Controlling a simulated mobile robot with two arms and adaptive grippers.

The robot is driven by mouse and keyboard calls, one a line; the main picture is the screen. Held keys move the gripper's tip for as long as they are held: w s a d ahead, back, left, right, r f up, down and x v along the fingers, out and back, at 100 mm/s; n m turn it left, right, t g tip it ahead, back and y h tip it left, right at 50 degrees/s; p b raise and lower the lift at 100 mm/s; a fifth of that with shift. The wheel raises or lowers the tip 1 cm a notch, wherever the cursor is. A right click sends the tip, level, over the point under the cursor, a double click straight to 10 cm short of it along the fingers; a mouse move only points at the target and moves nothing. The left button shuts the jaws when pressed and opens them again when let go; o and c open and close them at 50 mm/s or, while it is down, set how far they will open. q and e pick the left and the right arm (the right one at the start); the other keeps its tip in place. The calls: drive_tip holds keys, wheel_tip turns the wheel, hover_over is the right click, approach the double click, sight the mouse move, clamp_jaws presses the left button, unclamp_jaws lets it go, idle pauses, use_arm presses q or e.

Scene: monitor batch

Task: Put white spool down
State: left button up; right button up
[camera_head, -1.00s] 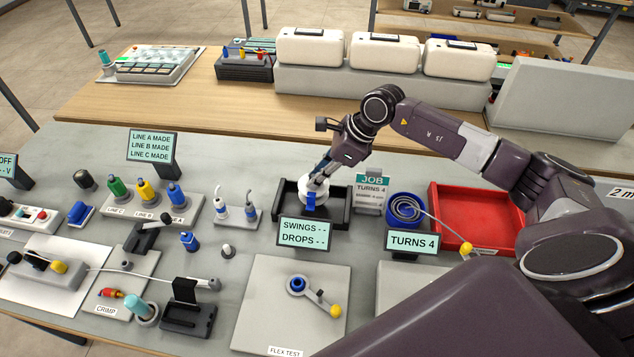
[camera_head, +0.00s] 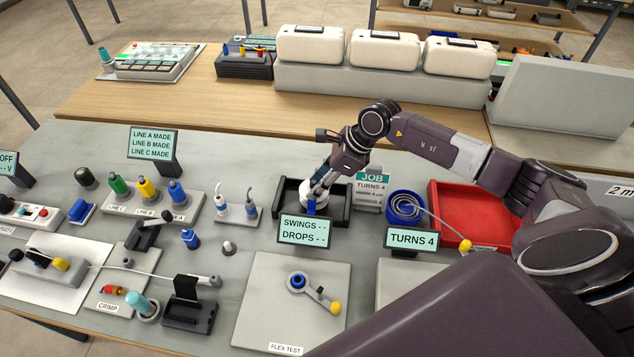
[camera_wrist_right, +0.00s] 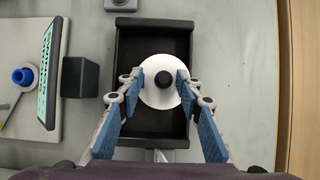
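The white spool (camera_wrist_right: 161,100), with a black centre knob, is inside the black tray (camera_wrist_right: 128,60) on the grey bench. In the head view the spool (camera_head: 325,197) is partly hidden by my fingers and by the display in front. My right gripper (camera_wrist_right: 161,82) points down into the tray, its blue-padded fingers closed in on opposite sides of the spool. The right gripper also shows in the head view (camera_head: 317,190). I cannot tell whether the spool's underside touches the tray floor. My left gripper is not in view.
The SWINGS/DROPS display (camera_head: 306,232) stands in front of the tray. The JOB card (camera_head: 369,190), a blue coil (camera_head: 405,207) and a red bin (camera_head: 475,215) are to its right. Two small upright tools (camera_head: 236,208) stand to its left. The flex test plate (camera_head: 265,315) lies nearer.

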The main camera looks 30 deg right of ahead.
drive_tip(key=shift+d+r, duration=0.1)
drive_tip(key=shift+r, duration=0.1)
drive_tip(key=b+v, duration=0.3)
drive_tip(key=v, duration=0.8)
drive_tip(key=shift+s+d+r, duration=0.2)
drive_tip(key=shift+r, duration=0.1)
